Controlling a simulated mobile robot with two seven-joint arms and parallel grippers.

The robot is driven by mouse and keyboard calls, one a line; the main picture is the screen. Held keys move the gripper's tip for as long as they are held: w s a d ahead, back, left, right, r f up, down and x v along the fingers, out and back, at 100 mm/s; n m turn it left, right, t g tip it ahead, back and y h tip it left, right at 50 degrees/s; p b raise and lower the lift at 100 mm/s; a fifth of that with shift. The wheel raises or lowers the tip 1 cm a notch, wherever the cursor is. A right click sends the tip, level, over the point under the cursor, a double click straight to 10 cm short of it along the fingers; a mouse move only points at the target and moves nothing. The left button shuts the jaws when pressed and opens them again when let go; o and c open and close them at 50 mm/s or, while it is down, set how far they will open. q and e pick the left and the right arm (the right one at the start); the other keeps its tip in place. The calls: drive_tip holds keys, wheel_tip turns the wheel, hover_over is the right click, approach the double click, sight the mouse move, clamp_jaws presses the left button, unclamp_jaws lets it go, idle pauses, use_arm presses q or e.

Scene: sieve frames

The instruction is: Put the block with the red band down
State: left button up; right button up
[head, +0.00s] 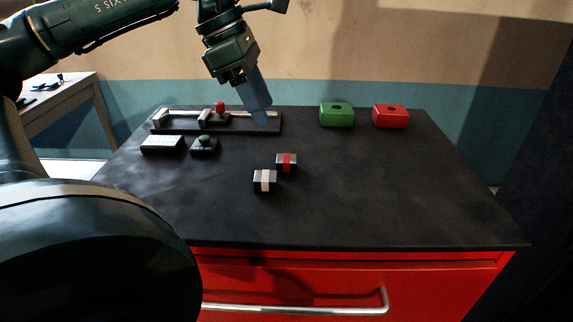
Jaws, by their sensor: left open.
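The block with the red band (286,162) rests on the black tabletop, near the middle. A similar block with a white band (265,181) sits just in front of it and to its left; I cannot tell if they touch. My left gripper (262,122) is above the back of the table, up and left of the red-banded block and apart from it. It is open with nothing seen between its fingers, which point down near the right end of a dark rail fixture. My right gripper is not in view.
The rail fixture (178,128) with a red knob (220,108) lies along the back left. In front of it are a white-topped box (162,144) and a green-button box (204,146). A green box (337,114) and a red box (390,116) stand back right. The right front is clear.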

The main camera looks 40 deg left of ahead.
sight(288, 158)
use_arm(q)
drive_tip(key=p+x, duration=0.1)
drive_tip(key=x, duration=1)
drive_tip(key=shift+w+a+p, duration=0.1)
drive_tip(key=shift+a+p, duration=0.05)
drive_tip(key=shift+p, duration=0.15)
drive_tip(key=shift+r, duration=0.1)
clamp_jaws()
